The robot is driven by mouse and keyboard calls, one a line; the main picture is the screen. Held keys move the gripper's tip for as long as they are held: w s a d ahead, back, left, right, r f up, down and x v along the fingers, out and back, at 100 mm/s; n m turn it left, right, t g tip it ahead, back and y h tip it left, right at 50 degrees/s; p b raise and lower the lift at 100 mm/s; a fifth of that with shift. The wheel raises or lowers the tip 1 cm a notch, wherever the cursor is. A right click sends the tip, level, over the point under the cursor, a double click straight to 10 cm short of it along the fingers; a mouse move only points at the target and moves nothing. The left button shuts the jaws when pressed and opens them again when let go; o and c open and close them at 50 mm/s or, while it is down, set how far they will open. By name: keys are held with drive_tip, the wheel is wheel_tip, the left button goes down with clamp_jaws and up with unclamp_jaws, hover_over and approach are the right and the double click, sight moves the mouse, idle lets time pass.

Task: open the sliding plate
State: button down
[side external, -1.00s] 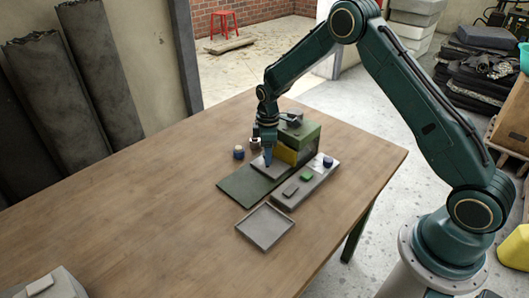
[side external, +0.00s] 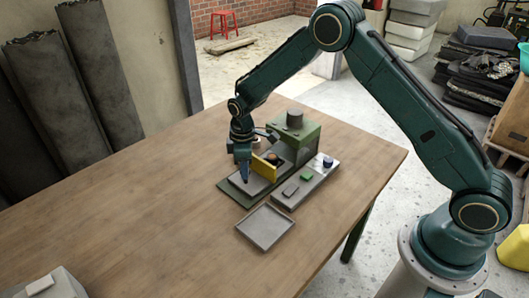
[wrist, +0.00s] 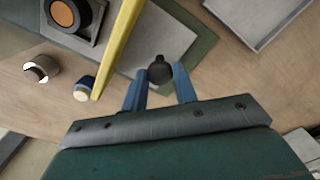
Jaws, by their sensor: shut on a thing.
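The grey sliding plate (side external: 257,187) lies on a dark green base, out in front of the green housing (side external: 309,135). An upright yellow panel (side external: 263,167) stands at its housing side and also shows in the wrist view (wrist: 119,48). Behind the panel, an orange-topped round part (wrist: 62,13) sits in a dark ring. My gripper (side external: 246,182) points down over the plate. In the wrist view its blue fingers (wrist: 159,82) are shut on a dark round knob (wrist: 160,70) above the plate.
A control box (side external: 297,190) with a green button and a blue knob stands beside the base. An empty grey tray (side external: 266,227) lies nearer the camera. Small cylinders (wrist: 84,89) stand on the table beside the base.

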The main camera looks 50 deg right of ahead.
drive_tip(key=shift+a, duration=1.05)
drive_tip(key=c, duration=1.1)
unclamp_jaws()
wheel_tip(320, 180, up, 14)
